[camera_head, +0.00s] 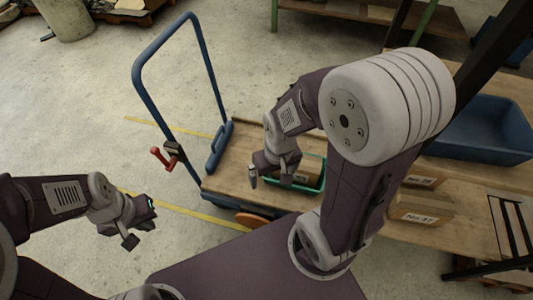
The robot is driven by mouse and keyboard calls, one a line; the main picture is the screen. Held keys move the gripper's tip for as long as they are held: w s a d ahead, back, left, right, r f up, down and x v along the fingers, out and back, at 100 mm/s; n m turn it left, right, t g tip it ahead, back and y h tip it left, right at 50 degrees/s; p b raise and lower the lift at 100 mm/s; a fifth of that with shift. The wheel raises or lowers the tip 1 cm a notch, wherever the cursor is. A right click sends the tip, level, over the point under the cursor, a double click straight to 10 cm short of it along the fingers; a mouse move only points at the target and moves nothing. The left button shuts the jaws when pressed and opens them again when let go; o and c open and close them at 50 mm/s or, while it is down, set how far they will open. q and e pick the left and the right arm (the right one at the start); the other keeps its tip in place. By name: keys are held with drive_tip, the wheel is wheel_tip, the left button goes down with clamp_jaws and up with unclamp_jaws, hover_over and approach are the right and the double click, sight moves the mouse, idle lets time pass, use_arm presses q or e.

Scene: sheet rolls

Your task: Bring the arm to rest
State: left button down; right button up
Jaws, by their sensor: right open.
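My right arm reaches forward over the platform cart (228,172). My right gripper (269,178) points down, open, at the near left end of a green tray (312,188) on the cart. A brown box sits in the tray (303,174), partly hidden behind the gripper. I see nothing held between the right fingers. My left gripper (139,233) hangs over the bare floor left of the cart, its fingertips apart and empty.
The cart's blue handle (140,85) rises at its left end, with a red lever (160,158) beside it. A wooden bench at right carries labelled boxes (420,208) and a blue bin (480,130). A grey drum (65,18) stands far left. Floor at left is clear.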

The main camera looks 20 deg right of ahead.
wheel_tip(320, 180, up, 26)
drive_tip(key=p, duration=2.6)
drive_tip(key=shift+r, duration=0.1)
